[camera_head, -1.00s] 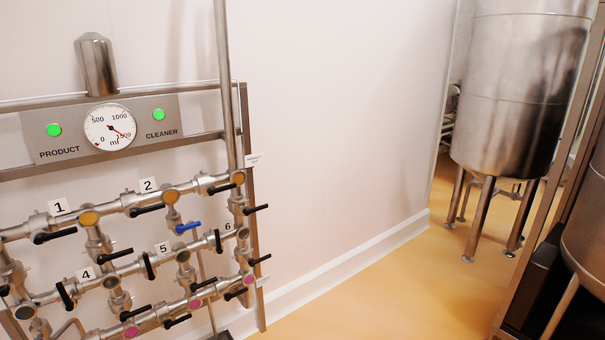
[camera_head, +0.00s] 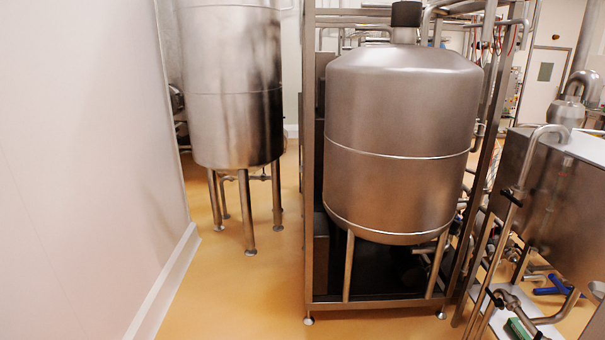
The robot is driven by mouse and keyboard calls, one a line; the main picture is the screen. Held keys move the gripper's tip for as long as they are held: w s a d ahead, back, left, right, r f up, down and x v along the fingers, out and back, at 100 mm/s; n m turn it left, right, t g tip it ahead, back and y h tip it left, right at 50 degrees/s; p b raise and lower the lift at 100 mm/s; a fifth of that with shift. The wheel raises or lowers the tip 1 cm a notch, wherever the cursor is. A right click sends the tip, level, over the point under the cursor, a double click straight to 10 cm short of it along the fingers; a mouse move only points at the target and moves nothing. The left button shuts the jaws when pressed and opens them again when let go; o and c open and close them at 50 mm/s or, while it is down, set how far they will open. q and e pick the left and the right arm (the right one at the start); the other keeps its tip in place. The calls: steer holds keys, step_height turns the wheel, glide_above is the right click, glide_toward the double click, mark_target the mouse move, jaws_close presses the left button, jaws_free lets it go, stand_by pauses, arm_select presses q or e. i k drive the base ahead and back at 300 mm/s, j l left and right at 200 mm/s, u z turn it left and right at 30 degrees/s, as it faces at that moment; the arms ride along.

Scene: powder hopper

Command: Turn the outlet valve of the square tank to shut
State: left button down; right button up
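A square-sided steel tank (camera_head: 562,190) stands at the right edge, partly cut off by the frame. A pipe (camera_head: 524,160) bends over its near left edge and runs down, with a small black handle (camera_head: 511,197) on it. Lower down, near the tank's underside, is pipework with another black handle (camera_head: 495,299) and a blue part (camera_head: 556,286). I cannot tell which of these is the outlet valve. Neither of my grippers is in view.
A round steel tank (camera_head: 400,140) stands in a metal frame at the centre, on legs. Another tall tank (camera_head: 236,90) stands behind on the left. A white wall (camera_head: 80,170) fills the left side. Yellow floor (camera_head: 235,300) is clear in front.

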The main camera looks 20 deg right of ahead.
mark_target(497, 304)
steer(key=i+l+z, duration=0.15)
steer(key=i+z, duration=0.35)
steer(key=i, duration=0.45)
steer(key=i+j+z, duration=0.25)
steer(key=i+z, duration=0.25)
steer(key=i, duration=0.4)
